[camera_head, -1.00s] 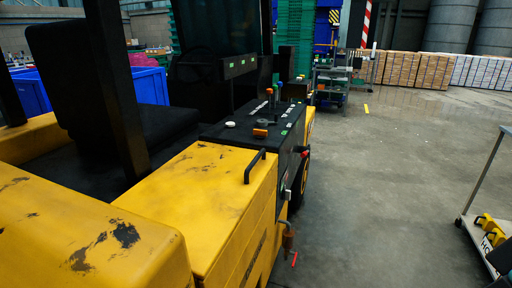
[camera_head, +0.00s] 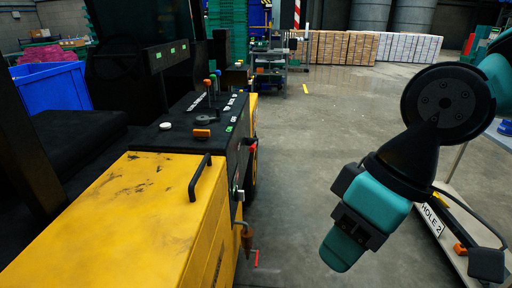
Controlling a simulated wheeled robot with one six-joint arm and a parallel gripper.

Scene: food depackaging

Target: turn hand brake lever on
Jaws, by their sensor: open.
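The yellow vehicle (camera_head: 120,210) fills the left side of the head view. Its black console (camera_head: 205,118) carries short levers (camera_head: 210,85) with orange and green knobs, an orange control (camera_head: 201,133) and a round white button (camera_head: 165,126). White lettering beside the levers is too small to read, so I cannot tell which one is the hand brake lever. A red-tipped part (camera_head: 250,142) juts from the console's right side. My gripper (camera_head: 345,248), teal and black, hangs over the floor at right, apart from the vehicle. It is open, with nothing visible in it.
A black bar handle (camera_head: 199,177) stands up from the yellow cover. A cart (camera_head: 433,220) labelled "HOLE 2" stands at right behind my arm. Bare concrete floor (camera_head: 305,130) lies between vehicle and cart. A blue bin (camera_head: 52,88) is at left.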

